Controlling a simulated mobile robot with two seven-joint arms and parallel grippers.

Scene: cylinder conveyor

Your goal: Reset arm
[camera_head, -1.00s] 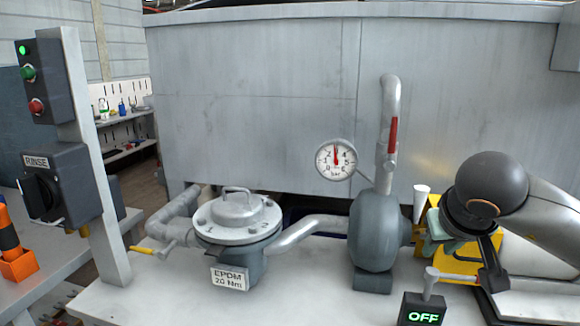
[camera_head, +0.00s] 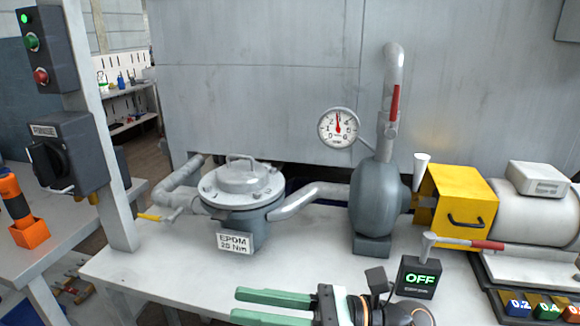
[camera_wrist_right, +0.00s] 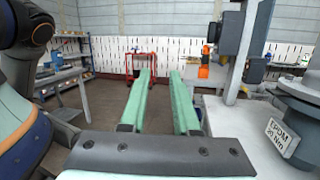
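My right gripper (camera_head: 262,307) is at the bottom of the head view, in front of the workbench's front edge. Its two green fingers point left and are spread apart with nothing between them. In the right wrist view the same fingers (camera_wrist_right: 160,80) show open and empty, with the room's floor beyond them. My left gripper is not in the head view.
The workbench (camera_head: 190,290) carries a round filter housing (camera_head: 240,185), a grey pump (camera_head: 375,205), a yellow guard (camera_head: 460,200) and an OFF box (camera_head: 420,278). A pressure gauge (camera_head: 338,127) is behind. A switch post (camera_head: 85,130) stands left. An orange tool holder (camera_head: 30,232) sits on the left table.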

